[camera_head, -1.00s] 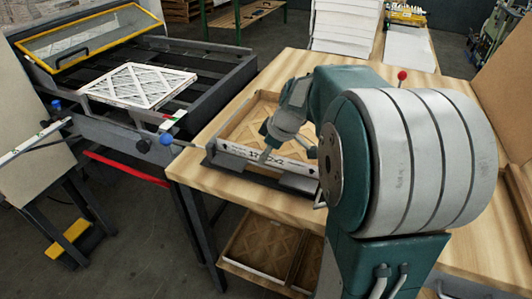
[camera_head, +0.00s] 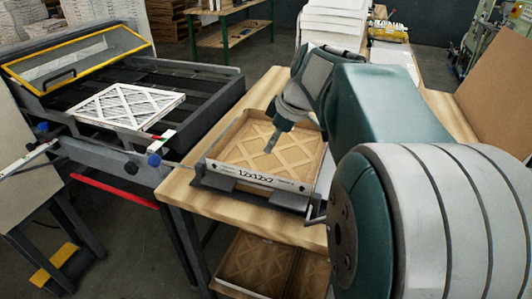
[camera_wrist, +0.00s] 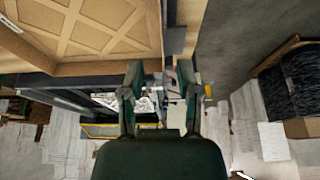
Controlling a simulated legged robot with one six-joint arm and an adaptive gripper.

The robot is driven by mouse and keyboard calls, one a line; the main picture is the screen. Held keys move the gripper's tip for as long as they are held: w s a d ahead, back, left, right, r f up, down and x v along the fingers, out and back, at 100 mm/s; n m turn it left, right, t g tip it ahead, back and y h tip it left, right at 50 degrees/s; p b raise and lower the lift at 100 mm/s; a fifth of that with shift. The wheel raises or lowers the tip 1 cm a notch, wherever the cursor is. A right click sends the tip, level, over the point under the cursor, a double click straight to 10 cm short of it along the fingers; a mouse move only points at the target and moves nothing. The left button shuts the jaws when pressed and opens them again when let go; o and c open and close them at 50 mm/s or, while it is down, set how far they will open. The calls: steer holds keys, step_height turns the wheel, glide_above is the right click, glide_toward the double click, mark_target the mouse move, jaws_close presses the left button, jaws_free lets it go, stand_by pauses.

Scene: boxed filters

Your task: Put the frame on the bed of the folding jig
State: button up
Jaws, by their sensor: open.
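The frame (camera_head: 262,155), brown cardboard with a diagonal lattice and a pale front side lettered "12x12x" and a last character I cannot read surely, lies flat in the dark folding jig (camera_head: 215,182) on the wooden bench. Its lattice also shows large at the upper left of the wrist view (camera_wrist: 88,35). My gripper (camera_head: 270,148) is over the lattice in the head view, pointing down. In the wrist view my gripper (camera_wrist: 161,72) has its two fingers apart with nothing between them. Its height over the frame is hard to tell.
A machine with a dark slatted bed (camera_head: 200,85) stands left of the bench, holding a white lattice filter (camera_head: 128,104) under a raised yellow-edged lid (camera_head: 75,58). More lattice frames (camera_head: 255,265) lie on the shelf below. White stacked sheets (camera_head: 335,25) stand behind.

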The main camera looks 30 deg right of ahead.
steer(key=s+a+f+m+t+h, duration=0.1)
steer(key=s+a+f+m, duration=0.1)
steer(key=s+a, duration=0.5)
steer(key=s+a+f+m+h, duration=0.1)
steer(key=s+a+f+m, duration=0.2)
steer(key=s+a+m, duration=0.2)
steer(key=s+a, duration=0.3)
steer(key=shift+s+m+t+h, duration=0.25)
steer(key=shift+m+t+h, duration=0.05)
steer(key=shift+t+h, duration=0.1)
steer(key=shift+a, duration=0.2)
